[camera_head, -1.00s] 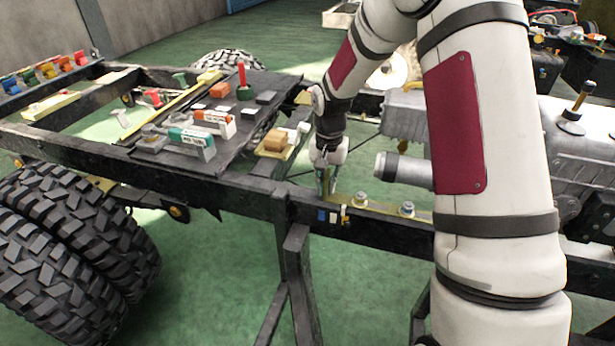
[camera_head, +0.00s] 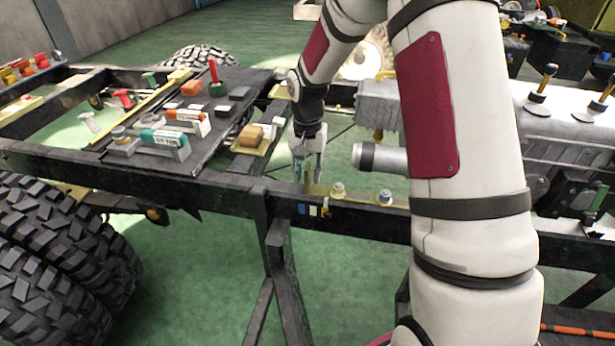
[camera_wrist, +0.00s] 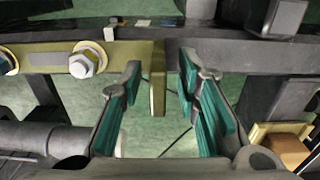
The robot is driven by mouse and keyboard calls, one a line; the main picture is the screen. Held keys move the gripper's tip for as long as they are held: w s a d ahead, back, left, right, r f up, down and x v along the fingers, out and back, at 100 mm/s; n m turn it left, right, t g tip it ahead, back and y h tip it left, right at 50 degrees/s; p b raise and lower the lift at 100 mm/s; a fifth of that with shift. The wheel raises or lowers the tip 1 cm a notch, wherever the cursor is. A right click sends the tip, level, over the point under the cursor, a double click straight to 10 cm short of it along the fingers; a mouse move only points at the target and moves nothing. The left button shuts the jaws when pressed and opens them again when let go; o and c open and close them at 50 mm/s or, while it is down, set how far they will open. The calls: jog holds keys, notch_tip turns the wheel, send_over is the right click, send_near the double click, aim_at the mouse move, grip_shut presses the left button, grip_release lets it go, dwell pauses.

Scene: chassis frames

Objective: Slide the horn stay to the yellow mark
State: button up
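The horn stay (camera_head: 361,195) is an olive-yellow metal strip lying on the dark frame rail, with bolts along it and an upright tab at its left end. In the wrist view, the stay (camera_wrist: 52,60) extends left from the tab. My gripper (camera_head: 309,172) is at the tab. In the wrist view, my gripper (camera_wrist: 160,85) has its green-padded fingers apart on either side of the tab, with gaps visible. The yellow mark (camera_head: 325,211) is on the rail's front face, right of a white mark (camera_head: 312,210) and a blue mark (camera_head: 301,209).
A dark tray (camera_head: 180,165) with coloured blocks and parts stands left of my gripper. A grey pipe end (camera_head: 378,158) is close on the right. A yellowish plate with a tan block (camera_head: 251,136) is just left. Tyres (camera_head: 60,250) stand at lower left.

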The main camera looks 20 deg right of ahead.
notch_tip(320, 180, up, 10)
jog(key=shift+r, duration=0.2)
dwell(0.5)
jog(key=s+a+r+n, duration=0.3)
jog(key=s+r, duration=0.8)
jog(key=s, duration=0.5)
jog(key=s+a+n+t, duration=0.1)
jog(key=s+a+n, duration=0.1)
jog(key=s, duration=0.8)
jog(key=s+a+n, duration=0.1)
jog(key=s+n, duration=0.1)
jog(key=s, duration=0.9)
notch_tip(320, 180, up, 15)
jog(key=t+p, duration=0.3)
jog(key=p, duration=1.1)
jog(key=shift+r, duration=0.15)
